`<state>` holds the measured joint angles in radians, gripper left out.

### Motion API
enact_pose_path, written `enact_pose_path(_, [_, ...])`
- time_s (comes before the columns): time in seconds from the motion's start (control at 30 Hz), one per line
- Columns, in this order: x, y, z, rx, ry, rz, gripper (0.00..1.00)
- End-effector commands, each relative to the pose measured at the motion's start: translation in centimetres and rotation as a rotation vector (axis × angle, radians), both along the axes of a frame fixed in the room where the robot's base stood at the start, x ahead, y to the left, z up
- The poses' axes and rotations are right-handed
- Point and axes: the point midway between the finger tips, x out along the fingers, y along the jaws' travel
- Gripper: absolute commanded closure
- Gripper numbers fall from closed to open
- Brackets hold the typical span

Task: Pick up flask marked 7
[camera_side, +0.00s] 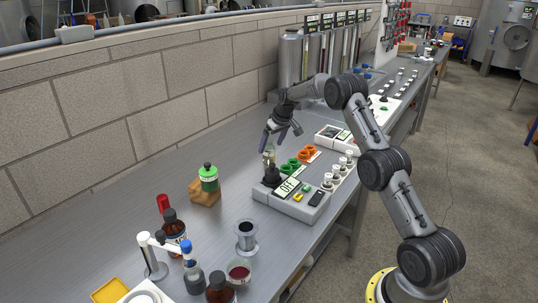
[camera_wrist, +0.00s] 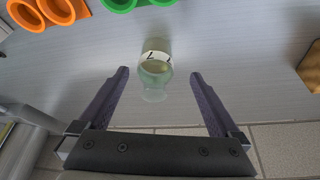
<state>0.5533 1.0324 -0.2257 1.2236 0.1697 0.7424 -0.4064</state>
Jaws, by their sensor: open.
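A small clear flask (camera_wrist: 154,72) with pale yellowish-green contents stands on the steel bench in the wrist view. Its white label carries a mark that reads like an upside-down 7. My gripper (camera_wrist: 159,74) is open, with its two dark fingers on either side of the picture and the flask's near end between their tips; no contact shows. In the side view my gripper (camera_side: 282,136) is above the bench, and the flask (camera_side: 269,156) shows just below it, behind the grey device. Its label is too small to read there.
A grey device (camera_side: 309,208) with a display reading OFF stands in front of the flask. Green rings (camera_side: 291,165) and orange rings (camera_side: 307,153) are close to its right. A green-capped bottle (camera_side: 208,178) sits on a wooden block to the left. The brick wall runs behind.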

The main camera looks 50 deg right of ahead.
Motion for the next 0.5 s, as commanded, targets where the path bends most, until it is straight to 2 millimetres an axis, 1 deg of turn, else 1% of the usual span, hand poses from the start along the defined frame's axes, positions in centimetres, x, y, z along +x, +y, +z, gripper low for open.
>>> enact_pose_path(0.03, [0.2, 0.0, -0.5, 0.001, 0.001, 0.000, 0.01])
enact_pose_path(0.17, [0.4, -0.1, -1.0, 0.000, 0.000, 0.000, 0.01])
enact_pose_path(0.27, [0.6, -0.4, -1.8, 0.000, 0.000, 0.000, 0.01])
enact_pose_path(0.5, [1.6, -1.1, -4.7, 0.000, 0.000, 0.001, 0.01])
